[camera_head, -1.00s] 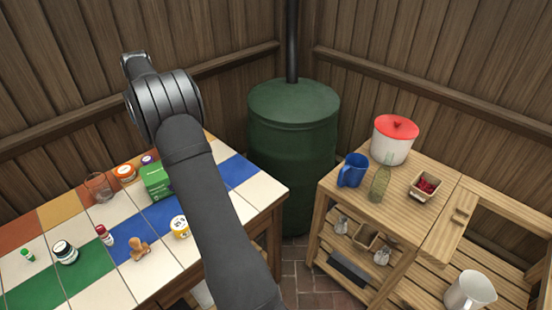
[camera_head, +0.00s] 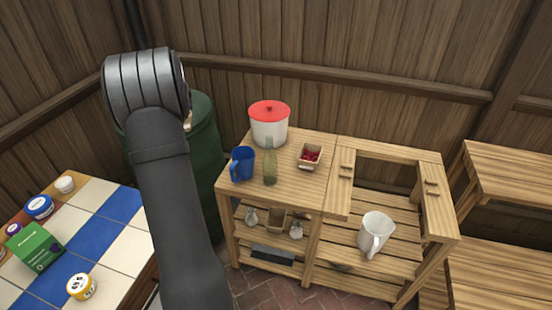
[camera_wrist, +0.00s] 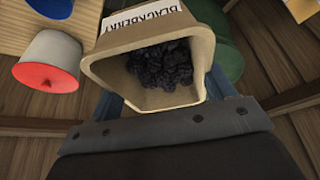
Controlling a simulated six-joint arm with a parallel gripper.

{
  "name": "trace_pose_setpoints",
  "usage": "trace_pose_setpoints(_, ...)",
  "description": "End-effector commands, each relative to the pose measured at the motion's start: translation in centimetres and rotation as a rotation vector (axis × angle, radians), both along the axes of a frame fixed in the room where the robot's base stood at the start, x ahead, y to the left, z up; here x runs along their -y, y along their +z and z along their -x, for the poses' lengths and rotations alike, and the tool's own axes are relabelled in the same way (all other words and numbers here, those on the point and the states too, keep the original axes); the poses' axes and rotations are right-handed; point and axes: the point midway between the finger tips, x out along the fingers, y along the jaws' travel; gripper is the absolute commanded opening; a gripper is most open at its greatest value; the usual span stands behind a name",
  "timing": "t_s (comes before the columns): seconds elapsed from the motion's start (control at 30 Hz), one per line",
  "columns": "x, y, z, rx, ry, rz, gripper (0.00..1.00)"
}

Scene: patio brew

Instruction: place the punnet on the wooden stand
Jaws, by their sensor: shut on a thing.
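In the wrist view a tan card punnet (camera_wrist: 150,38) with a "BLACKBERRY" label holds dark berries (camera_wrist: 162,66). My gripper (camera_wrist: 166,95) is shut on this punnet, with bluish finger parts showing at its sides. In the head view my arm hides the gripper and nearly all of the punnet. A stepped wooden stand (camera_head: 515,165) is at the right edge of the head view, partly cut off, with bare slatted tops in view. The held punnet is far to the left of it, near the green barrel.
A wooden bench (camera_head: 228,197) carries a red-lidded pot (camera_head: 268,127), a blue mug (camera_head: 242,163), a glass bottle (camera_head: 270,163) and a punnet of red berries (camera_head: 309,157). A white jug (camera_head: 375,233) stands on its lower slats. A tiled table (camera_head: 105,233) is at left.

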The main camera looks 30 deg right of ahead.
Motion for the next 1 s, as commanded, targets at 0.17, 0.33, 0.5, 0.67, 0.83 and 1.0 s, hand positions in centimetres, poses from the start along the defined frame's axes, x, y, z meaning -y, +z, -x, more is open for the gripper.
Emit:
trace_pose_setpoints(0.17, 9.6, 0.0, 3.6, 0.002, -0.133, -0.001, 0.49)
trace_pose_setpoints(0.33, 17.8, -0.1, 8.2, 0.001, -0.254, 0.000, 0.49)
trace_pose_setpoints(0.5, 25.2, -0.1, 13.7, 0.001, -0.378, 0.000, 0.49)
trace_pose_setpoints(0.67, 31.2, -0.3, 19.7, 0.002, -0.492, 0.001, 0.49)
trace_pose_setpoints(0.83, 35.7, -0.4, 25.4, 0.002, -0.593, 0.002, 0.49)
trace_pose_setpoints(1.0, 38.4, -0.5, 29.6, 0.001, -0.662, 0.003, 0.49)
